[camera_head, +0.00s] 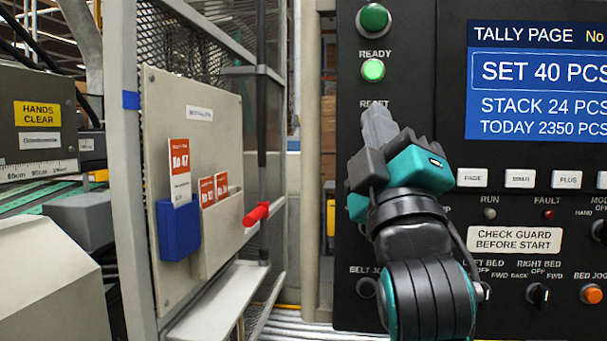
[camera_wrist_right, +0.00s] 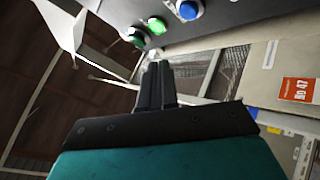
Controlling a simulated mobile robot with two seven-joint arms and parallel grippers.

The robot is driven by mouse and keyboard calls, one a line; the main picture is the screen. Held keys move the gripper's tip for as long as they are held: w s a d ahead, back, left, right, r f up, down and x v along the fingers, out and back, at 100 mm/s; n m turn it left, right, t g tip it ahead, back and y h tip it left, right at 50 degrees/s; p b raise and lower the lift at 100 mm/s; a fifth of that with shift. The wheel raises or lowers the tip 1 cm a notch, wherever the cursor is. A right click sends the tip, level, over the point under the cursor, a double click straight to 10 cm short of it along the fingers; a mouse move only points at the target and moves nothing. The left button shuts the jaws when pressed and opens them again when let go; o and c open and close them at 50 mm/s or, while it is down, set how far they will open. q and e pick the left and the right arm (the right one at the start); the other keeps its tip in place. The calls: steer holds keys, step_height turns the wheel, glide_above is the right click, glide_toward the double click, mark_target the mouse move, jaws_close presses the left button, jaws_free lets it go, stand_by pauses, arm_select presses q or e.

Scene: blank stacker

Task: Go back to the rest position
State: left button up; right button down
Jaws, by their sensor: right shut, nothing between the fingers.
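My right gripper (camera_head: 378,122) is raised in front of the dark control panel (camera_head: 440,60), just below the lit green lamp (camera_head: 373,70). Its fingers are shut with nothing between them. In the head view it covers the spot under the RESET label. In the right wrist view the shut fingers (camera_wrist_right: 156,75) point toward the panel, where the green lamp (camera_wrist_right: 157,25) and a blue button (camera_wrist_right: 188,10) show beyond the tips. I cannot tell whether the tips touch the panel. My left gripper is not in view.
The screen (camera_head: 535,85) reads SET 40 PCS, STACK 24 PCS, TODAY 2350 PCS. Buttons and knobs line the panel below it. At the left stand a mesh guard, a board (camera_head: 215,120) with red cards, a blue holder (camera_head: 178,230) and a red-handled lever (camera_head: 256,214).

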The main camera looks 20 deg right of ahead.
steer(key=w+f+g+y, duration=0.1)
steer(key=w+f, duration=0.1)
steer(key=f, duration=0.2)
steer(key=w+a+f+g+y, duration=0.1)
steer(key=w+f+y, duration=0.1)
steer(key=f, duration=0.3)
steer(key=w+f+n+y, duration=0.1)
steer(key=w+f, duration=0.1)
steer(key=f, duration=0.2)
steer(key=shift+w+a+f+g+y, duration=0.15)
steer(key=shift+w+a+g+y, duration=0.15)
steer(key=shift+a+g, duration=0.1)
step_height(320, 180, down, 21)
steer(key=a+m+g+y, duration=0.1)
steer(key=m+g+y, duration=0.15)
steer(key=g, duration=0.25)
steer(key=s+f+m+g, duration=0.1)
steer(key=s+f+g, duration=0.1)
steer(key=s+f, duration=0.4)
steer(key=s+f+m+g+y, duration=0.1)
steer(key=s+f, duration=0.5)
steer(key=f, duration=0.7)
steer(key=s+f+m+g, duration=0.3)
steer(key=s+f, duration=0.3)
steer(key=f, duration=0.4)
steer(key=shift+a+g+p, duration=0.2)
steer(key=shift+g+p, duration=0.15)
steer(key=shift+g, duration=0.45)
steer(key=shift+s+y, duration=0.1)
steer(key=shift+y, duration=0.15)
